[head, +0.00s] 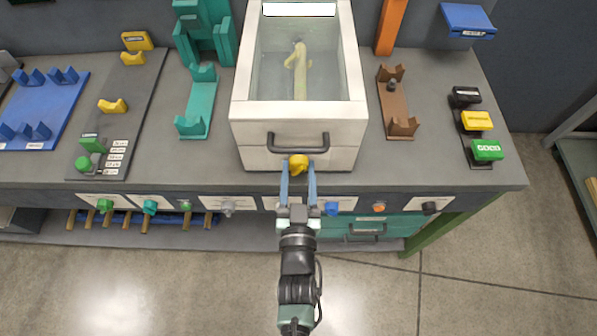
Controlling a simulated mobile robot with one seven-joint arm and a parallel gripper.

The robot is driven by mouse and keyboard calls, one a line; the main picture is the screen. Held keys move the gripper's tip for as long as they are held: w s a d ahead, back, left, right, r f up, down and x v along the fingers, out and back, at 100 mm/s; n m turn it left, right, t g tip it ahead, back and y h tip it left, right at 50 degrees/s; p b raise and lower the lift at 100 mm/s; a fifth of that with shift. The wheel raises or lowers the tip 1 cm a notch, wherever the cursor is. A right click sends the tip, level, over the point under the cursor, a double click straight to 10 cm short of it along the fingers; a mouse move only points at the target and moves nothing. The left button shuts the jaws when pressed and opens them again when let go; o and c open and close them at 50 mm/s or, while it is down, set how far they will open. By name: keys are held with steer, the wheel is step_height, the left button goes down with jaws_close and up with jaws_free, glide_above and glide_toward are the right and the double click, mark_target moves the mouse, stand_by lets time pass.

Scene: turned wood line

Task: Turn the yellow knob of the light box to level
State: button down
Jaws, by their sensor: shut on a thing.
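The yellow knob (299,165) shows at the front of the bench, just below the dark handle of the light box (299,117). My gripper (299,172) reaches up from below, and its two blue fingers are shut on the yellow knob, one at each side. The knob's pointer and the label behind it are mostly hidden by the gripper, so I cannot tell its angle. The light box is white with a clear top, and a pale yellow turned piece (299,70) stands inside it.
A row of other knobs lines the bench front, with a grey one (228,207) to the left and a blue one (332,209) to the right. A teal cradle (197,103) and a brown cradle (396,103) flank the box. Open floor lies in front.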

steer(key=shift+f+n+b, duration=0.1)
steer(key=shift+n+b, duration=0.95)
steer(key=shift+n, duration=0.95)
steer(key=shift+n+b, duration=0.8)
steer(key=shift+n, duration=1.3)
steer(key=shift+c, duration=1.5)
jaws_free()
steer(key=shift+s, duration=0.1)
steer(key=s+b, duration=0.2)
steer(key=s, duration=1)
steer(key=shift+s, duration=0.4)
